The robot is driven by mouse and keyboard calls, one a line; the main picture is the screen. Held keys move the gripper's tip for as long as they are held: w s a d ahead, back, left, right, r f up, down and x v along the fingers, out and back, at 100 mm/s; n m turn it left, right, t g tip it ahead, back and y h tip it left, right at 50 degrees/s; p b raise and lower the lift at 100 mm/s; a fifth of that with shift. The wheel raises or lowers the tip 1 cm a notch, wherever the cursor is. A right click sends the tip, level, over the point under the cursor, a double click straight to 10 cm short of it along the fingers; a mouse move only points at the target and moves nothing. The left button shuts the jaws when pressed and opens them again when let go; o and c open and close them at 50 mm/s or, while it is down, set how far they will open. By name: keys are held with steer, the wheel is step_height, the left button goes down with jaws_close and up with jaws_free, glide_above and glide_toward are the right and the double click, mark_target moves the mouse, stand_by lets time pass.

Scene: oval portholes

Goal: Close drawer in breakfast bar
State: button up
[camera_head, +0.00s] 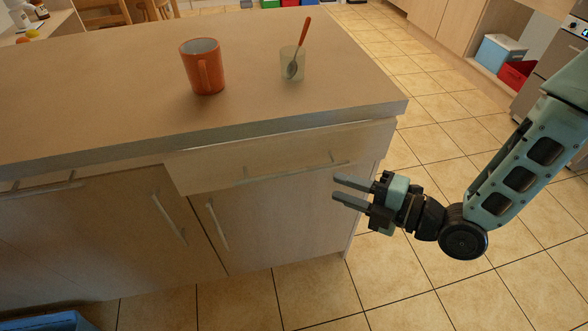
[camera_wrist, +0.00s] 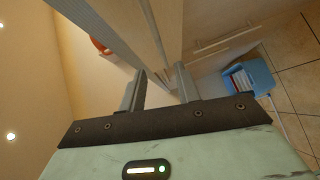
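The breakfast bar (camera_head: 130,125) is a wooden counter with a light top. Its drawer (camera_head: 275,158), under the right part of the top, sticks out a little past the cabinet doors below. A long bar handle (camera_head: 290,174) runs along the drawer front. My gripper (camera_head: 335,189) is to the right, near the handle's right end, with its fingers pointing left and apart. In the wrist view my gripper (camera_wrist: 162,85) has two separated fingers with nothing held between them. The drawer front shows edge-on just beyond them; whether a finger touches it I cannot tell.
An orange mug (camera_head: 203,68) and a clear glass (camera_head: 291,66) with an orange-handled spoon (camera_head: 303,35) stand on the top. Cabinet doors with handles (camera_head: 217,224) are below. The tiled floor (camera_head: 420,290) is clear at right. A blue box (camera_wrist: 245,80) is on the floor.

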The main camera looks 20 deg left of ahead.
mark_target(295, 171)
steer(key=x, duration=1.1)
steer(key=shift+w+a+f+p, duration=0.1)
steer(key=shift+a+p, duration=0.25)
steer(key=shift+a, duration=0.05)
jaws_close()
steer(key=shift+w, duration=0.1)
